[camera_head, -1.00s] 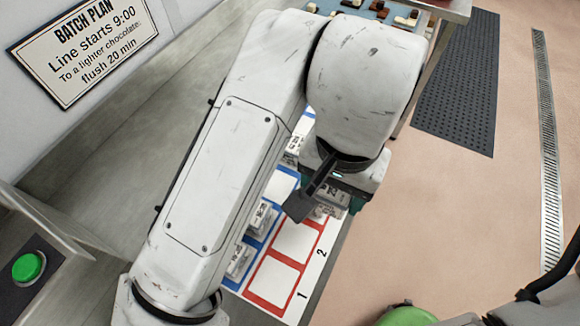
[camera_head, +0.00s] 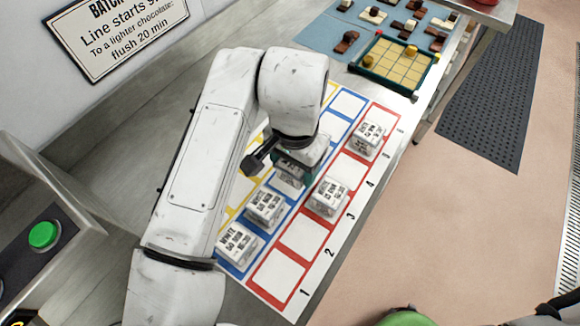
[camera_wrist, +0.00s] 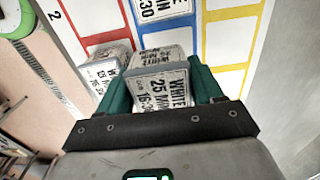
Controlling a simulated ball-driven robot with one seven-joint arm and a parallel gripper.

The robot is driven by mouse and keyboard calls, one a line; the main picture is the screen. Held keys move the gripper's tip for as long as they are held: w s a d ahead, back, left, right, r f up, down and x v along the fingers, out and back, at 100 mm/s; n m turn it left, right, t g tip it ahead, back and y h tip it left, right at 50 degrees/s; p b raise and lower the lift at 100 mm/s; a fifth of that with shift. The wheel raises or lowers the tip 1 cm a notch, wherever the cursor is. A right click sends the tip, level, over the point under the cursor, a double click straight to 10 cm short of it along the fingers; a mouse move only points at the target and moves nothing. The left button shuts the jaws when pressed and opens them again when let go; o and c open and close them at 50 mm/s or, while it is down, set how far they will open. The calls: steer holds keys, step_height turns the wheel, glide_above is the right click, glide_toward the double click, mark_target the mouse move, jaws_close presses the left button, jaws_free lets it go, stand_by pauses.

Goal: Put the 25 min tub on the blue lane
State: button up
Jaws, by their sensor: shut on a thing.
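The white 25 min tub (camera_wrist: 160,85) is between the teal fingers of my gripper (camera_wrist: 162,88), its "WHITE 25 MIN" label facing the wrist camera. In the head view, my gripper (camera_head: 291,170) is over the third cell of the blue lane (camera_head: 347,103), with the tub partly hidden below my wrist. I cannot tell whether the tub touches the board. Two other white tubs stand in the blue lane's first (camera_head: 238,243) and second (camera_head: 264,206) cells.
The red lane (camera_head: 302,236) holds a tub in cell three (camera_head: 328,194), close beside my gripper, and another (camera_head: 367,138) farther back. The yellow lane (camera_wrist: 229,40) is on the other side. A tray (camera_head: 393,65) and chocolate pieces lie at the back.

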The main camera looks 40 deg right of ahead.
mark_target(290, 173)
steer(key=shift+w+d+f, duration=0.1)
steer(key=shift+w+f, duration=0.7)
steer(key=shift+f, duration=1.65)
steer(key=shift+f, duration=0.2)
steer(key=o, duration=1.1)
steer(key=shift+r, duration=0.1)
step_height(290, 173, up, 12)
steer(key=shift+r, duration=0.15)
